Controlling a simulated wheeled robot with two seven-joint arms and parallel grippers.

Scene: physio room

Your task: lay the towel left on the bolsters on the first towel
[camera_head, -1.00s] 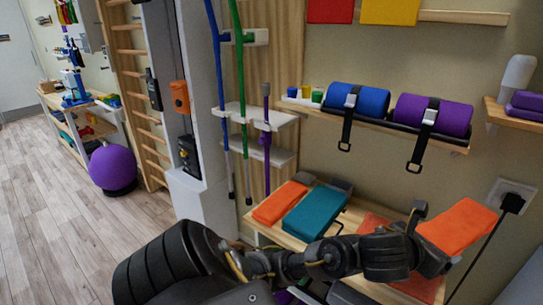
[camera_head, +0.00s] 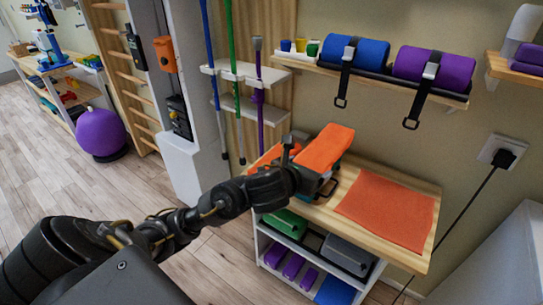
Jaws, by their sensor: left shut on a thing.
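My left gripper (camera_head: 296,168) is shut on an orange folded towel (camera_head: 327,148). It holds the towel above the left part of the wooden bench top (camera_head: 345,178). A second orange folded piece (camera_head: 264,160), which looks like the first towel, lies at the bench's left end, mostly hidden behind my gripper and arm. The held towel is to the right of it, and I cannot tell the gap in height. The blue bolster (camera_head: 357,64) and the purple bolster (camera_head: 434,66) lie strapped on the wall shelf, with no towel on them. My right gripper is out of view.
A flat orange cloth (camera_head: 388,208) lies on the bench's right part. The teal folded piece is almost wholly hidden by my gripper. Grey, green and purple items fill the shelves below. Poles stand in a rack (camera_head: 245,73) behind, left of the bench.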

